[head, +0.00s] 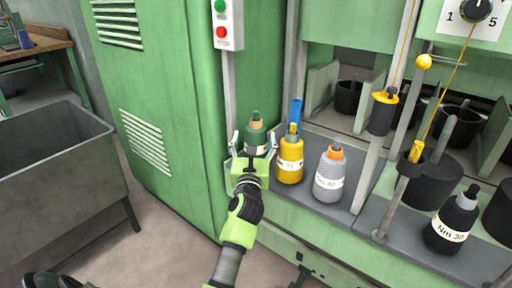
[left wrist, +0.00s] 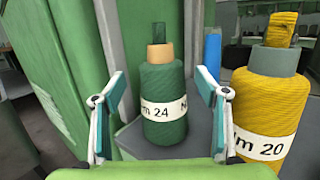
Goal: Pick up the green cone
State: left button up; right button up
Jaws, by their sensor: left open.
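The green cone (head: 256,132) is a dark green yarn cone with a tan collar and a white label, upright on the grey shelf at the left end of the row. In the left wrist view the green cone (left wrist: 163,104) stands straight ahead, its label reading "Nm 24". My left gripper (head: 254,145) is open, with a finger on each side of the cone. In the left wrist view the left gripper's fingers (left wrist: 160,92) frame the cone; the right finger looks close to it. I cannot tell whether either finger touches. My right gripper is not in view.
A yellow cone (head: 290,160) stands close to the right of the green one, with a blue item (head: 296,110) behind. A grey cone (head: 330,175) and a black cone (head: 453,222) stand further right. The green cabinet (head: 165,110) rises at left; a grey bin (head: 60,150) stands beyond.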

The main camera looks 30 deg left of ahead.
aim_at(256, 130)
pick_arm(q)
jog(key=shift+f+b+x, duration=0.15)
jog(key=shift+b+x, duration=0.05)
jog(key=shift+x, duration=0.9)
jog(key=shift+f+b+x, duration=0.1)
jog(key=shift+b+x, duration=0.1)
jog(key=shift+x, duration=0.9)
jog(key=shift+d, duration=0.1)
jog(key=c, duration=1.6)
jog(key=shift+w+r, duration=0.1)
grip_shut()
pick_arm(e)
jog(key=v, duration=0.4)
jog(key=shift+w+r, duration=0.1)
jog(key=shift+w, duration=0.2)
pick_arm(q)
jog(key=shift+r, duration=0.15)
